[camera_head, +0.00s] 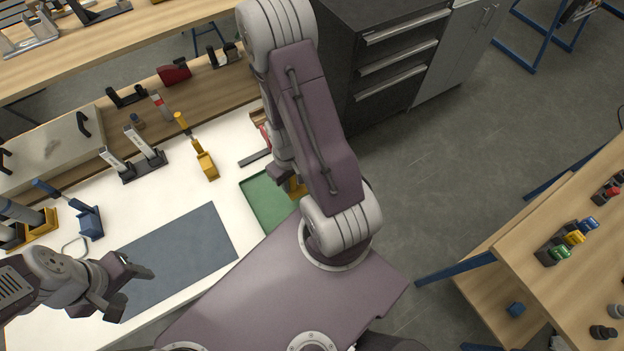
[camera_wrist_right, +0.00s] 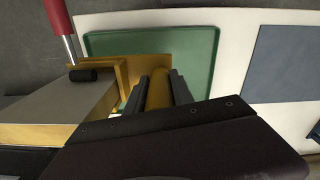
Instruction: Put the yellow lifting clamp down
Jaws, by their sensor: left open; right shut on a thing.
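The yellow lifting clamp (camera_wrist_right: 158,92) is between the dark fingers of my right gripper (camera_wrist_right: 157,88), which is shut on a rounded yellow part of it. A flat yellow part shows to the left of the fingers. In the head view, a bit of yellow (camera_head: 297,188) shows beside my right arm, which hides my right gripper and most of the clamp. The green tray (camera_head: 262,205) lies on the white table just left of there, and it also shows beyond the fingers in the wrist view (camera_wrist_right: 190,55). My left gripper (camera_head: 140,287) is open and empty, over the blue-grey mat.
A yellow-handled tool (camera_head: 205,163), a blue-handled tool (camera_head: 88,220) and grey clamps (camera_head: 135,158) stand on the white table. The mat (camera_head: 180,260) has no objects on it. In the wrist view, a red handle (camera_wrist_right: 57,15) and a grey block (camera_wrist_right: 50,108) are close left of the fingers.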

